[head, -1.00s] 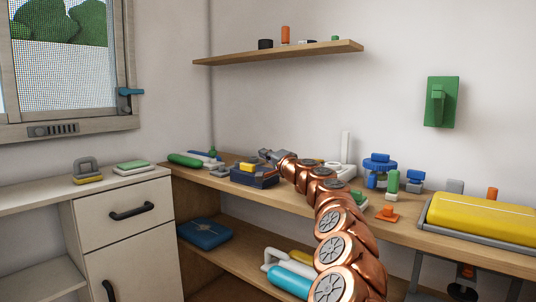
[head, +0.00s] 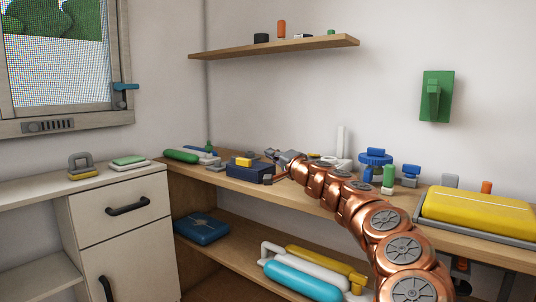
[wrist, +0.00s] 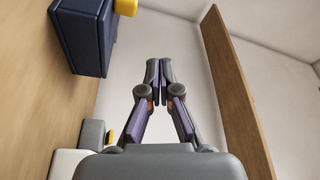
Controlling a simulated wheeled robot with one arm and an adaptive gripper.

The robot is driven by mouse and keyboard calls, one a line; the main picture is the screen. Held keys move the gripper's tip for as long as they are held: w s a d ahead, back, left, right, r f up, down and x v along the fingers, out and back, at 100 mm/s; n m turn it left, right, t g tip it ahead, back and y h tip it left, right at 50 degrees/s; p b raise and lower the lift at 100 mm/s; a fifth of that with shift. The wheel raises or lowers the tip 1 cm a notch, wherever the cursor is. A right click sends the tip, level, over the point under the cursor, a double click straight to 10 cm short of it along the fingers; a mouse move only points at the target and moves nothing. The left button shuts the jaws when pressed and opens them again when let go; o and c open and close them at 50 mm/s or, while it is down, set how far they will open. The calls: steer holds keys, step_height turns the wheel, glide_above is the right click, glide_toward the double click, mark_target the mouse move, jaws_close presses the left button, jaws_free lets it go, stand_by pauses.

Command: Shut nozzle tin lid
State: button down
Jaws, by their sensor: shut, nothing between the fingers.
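A dark blue box (head: 247,174) with a yellow piece (head: 243,162) on top sits on the wooden bench. It may be the nozzle tin; I cannot tell which part is its lid or how it stands. In the wrist view the dark blue box (wrist: 88,42) is at the upper left with the yellow piece (wrist: 126,7) at its edge. My gripper (head: 272,154) is at the box's right, near its top. In the wrist view my gripper (wrist: 160,70) has its fingertips together, empty, apart from the box.
A flat blue case (head: 202,229) and several cylinders (head: 300,279) lie on the lower shelf. A blue valve-like wheel (head: 375,158), a green bottle (head: 388,178) and a yellow case (head: 478,213) stand right along the bench. A wall shelf (head: 280,47) hangs above.

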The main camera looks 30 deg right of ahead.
steer(key=shift+s+d+f, duration=0.15)
steer(key=shift+s+d, duration=0.05)
steer(key=shift+s, duration=1)
steer(key=shift+s+d+f, duration=0.1)
steer(key=shift+s+d, duration=0.05)
steer(key=shift+s, duration=1)
steer(key=s+a+r+n+g+y+p, duration=0.25)
steer(key=a+r+n+y+p, duration=0.2)
steer(key=a+r, duration=0.45)
steer(key=s+a+r+n+g+y+p, duration=0.2)
steer(key=s+a+r+n+y+p, duration=0.3)
steer(key=a, duration=0.6)
steer(key=s+a+r+n+g+h+p, duration=0.3)
steer(key=s+a+g+p, duration=0.4)
steer(key=s+a+p, duration=0.7)
steer(key=s+a+f+n+g+h+p, duration=0.1)
steer(key=s+f+n+g+h+p, duration=0.2)
steer(key=s+p, duration=0.7)
steer(key=s+d+f+m+g+h+p, duration=0.1)
steer(key=s+d+g+h+p, duration=0.2)
steer(key=s+d, duration=0.3)
steer(key=s+d+f+m+g+h+p, duration=0.1)
steer(key=s+d+p, duration=0.5)
steer(key=s, duration=0.8)
steer(key=shift+s+m+g+h, duration=0.25)
steer(key=shift+m+g+h, duration=0.3)
steer(key=shift+g+h, duration=0.7)
